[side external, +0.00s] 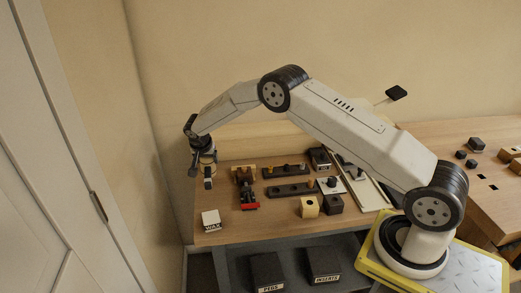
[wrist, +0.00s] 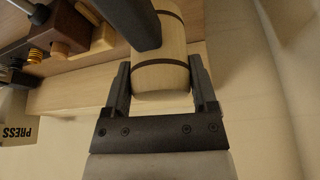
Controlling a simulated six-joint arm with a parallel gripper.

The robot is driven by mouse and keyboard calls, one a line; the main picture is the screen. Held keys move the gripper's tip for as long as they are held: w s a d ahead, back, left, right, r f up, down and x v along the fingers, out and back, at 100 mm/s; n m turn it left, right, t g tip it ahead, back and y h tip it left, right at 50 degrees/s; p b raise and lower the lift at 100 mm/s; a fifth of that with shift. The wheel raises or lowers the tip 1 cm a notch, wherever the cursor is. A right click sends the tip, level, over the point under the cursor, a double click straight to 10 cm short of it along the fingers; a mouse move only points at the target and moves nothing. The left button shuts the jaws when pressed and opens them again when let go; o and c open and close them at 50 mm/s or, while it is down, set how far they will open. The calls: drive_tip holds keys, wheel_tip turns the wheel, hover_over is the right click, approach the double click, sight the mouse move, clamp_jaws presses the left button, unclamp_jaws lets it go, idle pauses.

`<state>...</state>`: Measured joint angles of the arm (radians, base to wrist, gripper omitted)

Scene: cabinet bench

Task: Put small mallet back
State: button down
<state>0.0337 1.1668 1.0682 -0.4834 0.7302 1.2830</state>
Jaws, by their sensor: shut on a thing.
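The small mallet shows in the wrist view as a pale wooden barrel-shaped head (wrist: 161,72) with dark bands. My gripper (wrist: 163,88) has one finger on each side of the head and is shut on it. A dark bar crosses the upper part of the head; I cannot tell whether it is the handle. In the side external view my gripper (side external: 200,174) hangs above the bench's back left corner near the wall, and the mallet is a small pale patch between the dark fingers, mostly hidden.
On the wooden bench are a white WAX box (side external: 211,220), a red-and-dark tool (side external: 247,189), dark racks with pegs (side external: 290,189) and a pale block (side external: 309,207). The back wall is close to my gripper. PEGS (side external: 267,271) and INSERTS (side external: 323,264) bins sit below.

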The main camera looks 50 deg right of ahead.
sight(205, 159)
drive_tip(key=shift+f, duration=1.7)
idle(2.5)
unclamp_jaws()
drive_tip(key=shift+r, duration=0.2)
drive_tip(key=shift+v, duration=3.35)
drive_tip(key=shift+s+a, duration=0.1)
drive_tip(key=shift+s+a+r, duration=0.1)
drive_tip(key=shift+s+r, duration=0.25)
drive_tip(key=s+a+r+n+y, duration=0.1)
drive_tip(key=s+r+n, duration=0.2)
drive_tip(key=s, duration=0.7)
drive_tip(key=s+a+r+n+y, duration=0.1)
drive_tip(key=s+n, duration=0.3)
drive_tip(key=s, duration=0.7)
drive_tip(key=s+a+r+n+y, duration=0.1)
drive_tip(key=s+a+r+n, duration=0.2)
drive_tip(key=s, duration=0.8)
drive_tip(key=shift+s+r+n+y, duration=0.25)
drive_tip(key=shift+r+n, duration=0.35)
drive_tip(key=shift+r, duration=0.3)
